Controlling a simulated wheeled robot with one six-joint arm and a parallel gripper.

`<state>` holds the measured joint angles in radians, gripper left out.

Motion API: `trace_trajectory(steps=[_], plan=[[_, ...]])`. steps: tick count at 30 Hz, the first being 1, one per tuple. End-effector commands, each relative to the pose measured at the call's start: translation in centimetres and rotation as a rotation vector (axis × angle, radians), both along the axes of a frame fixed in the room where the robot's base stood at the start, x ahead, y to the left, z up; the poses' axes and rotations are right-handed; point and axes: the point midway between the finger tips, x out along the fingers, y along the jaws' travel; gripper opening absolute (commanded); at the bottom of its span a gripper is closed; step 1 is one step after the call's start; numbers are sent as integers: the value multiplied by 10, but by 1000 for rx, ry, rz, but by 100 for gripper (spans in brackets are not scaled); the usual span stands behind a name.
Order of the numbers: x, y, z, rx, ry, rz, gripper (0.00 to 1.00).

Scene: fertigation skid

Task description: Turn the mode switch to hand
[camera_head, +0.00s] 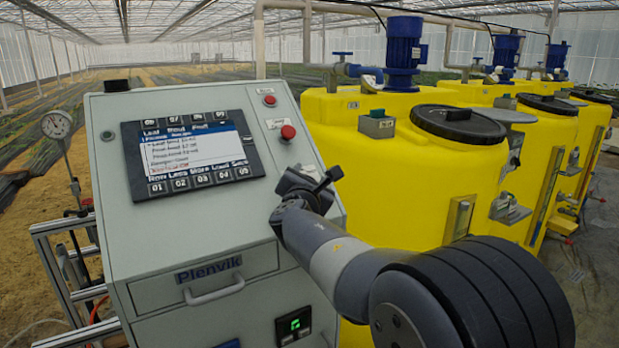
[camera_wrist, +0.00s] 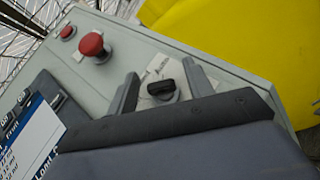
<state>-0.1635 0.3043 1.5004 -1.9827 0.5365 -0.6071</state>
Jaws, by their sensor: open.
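The mode switch (camera_wrist: 161,89) is a black rotary knob on a light plate on the grey cabinet's sloping panel. In the wrist view it sits between my gripper's two fingers (camera_wrist: 165,90), with a gap on each side. The fingers are open and do not appear to touch it. In the head view my gripper (camera_head: 318,183) is over the right side of the panel and hides the switch.
A red mushroom button (camera_head: 288,132) and a smaller red button (camera_head: 269,100) are above the switch. The screen (camera_head: 192,150) lies left of my gripper. A drawer with a handle (camera_head: 215,290) is below. Yellow tanks (camera_head: 400,180) stand close on the right.

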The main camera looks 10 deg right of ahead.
Motion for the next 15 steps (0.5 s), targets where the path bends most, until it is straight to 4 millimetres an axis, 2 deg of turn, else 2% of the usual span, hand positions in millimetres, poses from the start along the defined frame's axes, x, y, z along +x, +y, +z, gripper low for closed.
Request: trace_trajectory(steps=[2,15], plan=[[0,0,0,0,0,0,47],[0,0,0,0,0,0,11]])
